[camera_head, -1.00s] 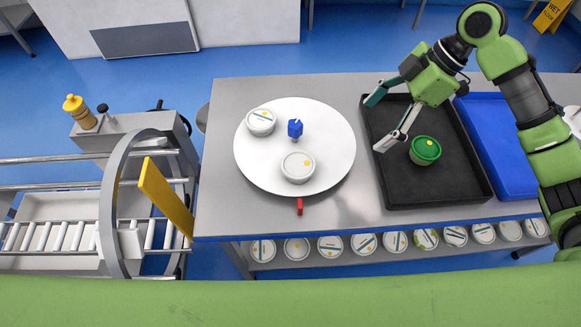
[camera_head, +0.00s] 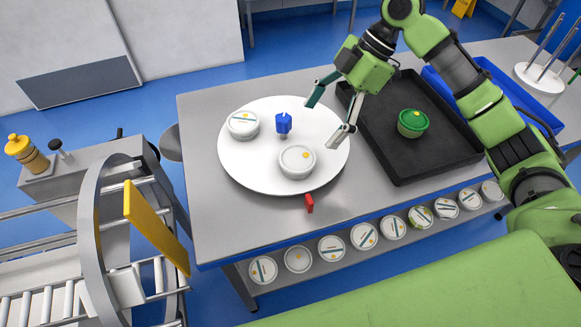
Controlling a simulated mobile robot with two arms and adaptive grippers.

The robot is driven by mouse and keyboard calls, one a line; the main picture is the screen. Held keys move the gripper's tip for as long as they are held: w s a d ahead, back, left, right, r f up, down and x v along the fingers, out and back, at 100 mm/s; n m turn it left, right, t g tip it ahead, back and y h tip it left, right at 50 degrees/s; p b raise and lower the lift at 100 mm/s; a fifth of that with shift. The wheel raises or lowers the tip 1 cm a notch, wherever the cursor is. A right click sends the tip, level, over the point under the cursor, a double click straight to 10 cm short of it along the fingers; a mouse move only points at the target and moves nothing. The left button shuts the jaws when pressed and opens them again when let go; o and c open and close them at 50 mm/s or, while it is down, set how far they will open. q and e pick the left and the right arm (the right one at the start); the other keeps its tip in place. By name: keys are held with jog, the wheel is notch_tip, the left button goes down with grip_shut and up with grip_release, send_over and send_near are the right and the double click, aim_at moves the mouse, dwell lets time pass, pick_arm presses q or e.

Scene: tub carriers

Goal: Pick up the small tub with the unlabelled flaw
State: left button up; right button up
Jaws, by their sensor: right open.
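Two small white tubs stand on the round white turntable (camera_head: 240,170). The rear-left tub (camera_head: 243,125) has a dark stripe and a yellow dot on its lid. The front tub (camera_head: 297,161) has a yellow dot and no dark stripe that I can see. A green tub (camera_head: 413,123) stands in the black tray (camera_head: 430,165). My right gripper (camera_head: 323,121) is open and empty, above the right side of the turntable, behind and right of the front tub. My left gripper is not in view.
A blue knob (camera_head: 284,123) stands up on the turntable between the tubs. A red tab (camera_head: 309,203) is at the table's front. Several tubs line the shelf below (camera_head: 330,248). A blue tray (camera_head: 497,83) lies right of the black one. A roller conveyor with a yellow flap (camera_head: 154,228) stands left.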

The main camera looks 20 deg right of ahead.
aim_at(299, 157)
jog(key=p+x, duration=0.1)
jog(key=x, duration=0.6)
jog(key=shift+f, duration=0.2)
jog(key=x, duration=0.1)
jog(key=p+x, duration=0.2)
jog(key=x, duration=0.1)
jog(key=shift+s+d+f, duration=0.1)
jog(key=shift+d+f, duration=0.1)
jog(key=shift+f, duration=0.05)
jog(key=shift+a+f, duration=0.2)
jog(key=shift+f, duration=0.25)
jog(key=c, duration=1.4)
